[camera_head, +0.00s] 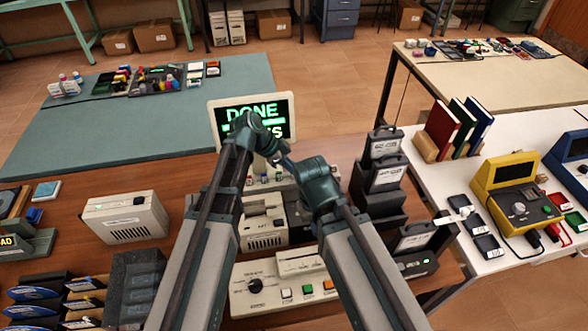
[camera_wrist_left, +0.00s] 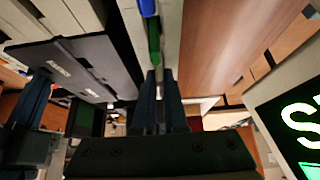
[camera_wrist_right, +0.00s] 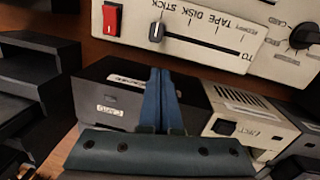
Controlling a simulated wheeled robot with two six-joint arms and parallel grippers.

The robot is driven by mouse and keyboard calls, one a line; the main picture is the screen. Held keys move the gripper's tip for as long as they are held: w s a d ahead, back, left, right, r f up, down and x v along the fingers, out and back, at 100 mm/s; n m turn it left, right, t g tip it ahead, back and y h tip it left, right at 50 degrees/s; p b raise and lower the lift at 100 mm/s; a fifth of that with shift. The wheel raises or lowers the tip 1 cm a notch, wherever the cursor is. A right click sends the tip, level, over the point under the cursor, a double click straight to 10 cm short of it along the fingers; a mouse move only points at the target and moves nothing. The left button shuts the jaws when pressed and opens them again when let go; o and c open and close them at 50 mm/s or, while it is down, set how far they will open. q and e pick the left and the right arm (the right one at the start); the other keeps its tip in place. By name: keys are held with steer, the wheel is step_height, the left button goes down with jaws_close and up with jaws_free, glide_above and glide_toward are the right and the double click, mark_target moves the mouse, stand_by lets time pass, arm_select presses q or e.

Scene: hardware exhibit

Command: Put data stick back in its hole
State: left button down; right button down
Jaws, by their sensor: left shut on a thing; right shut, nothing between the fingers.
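In the left wrist view my left gripper (camera_wrist_left: 160,78) is shut on a green data stick (camera_wrist_left: 153,42), which shows just beyond the fingertips. A blue stick (camera_wrist_left: 148,8) is past it on the same pale surface. How deep the green stick sits, and its hole, cannot be told. In the head view small coloured sticks (camera_head: 264,178) stand on a pale unit below the monitor (camera_head: 273,108), which shows green "DONE" text. My right gripper (camera_wrist_right: 163,76) is shut and empty, above a dark box and a beige unit; my arm mostly hides it in the head view.
A control panel (camera_head: 268,290) with a knob and coloured buttons lies in front; its slider marked TAPE, DISK, STICK shows in the right wrist view (camera_wrist_right: 200,35). Dark cartridge stands (camera_head: 385,175) are close on the right. A beige speaker box (camera_head: 125,217) stands left on the wooden table.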

arm_select(q)
steer(key=c, duration=0.9)
jaws_free()
steer(key=shift+r, duration=0.1)
step_height(320, 180, up, 8)
steer(key=p, duration=0.8)
steer(key=shift+s, duration=0.1)
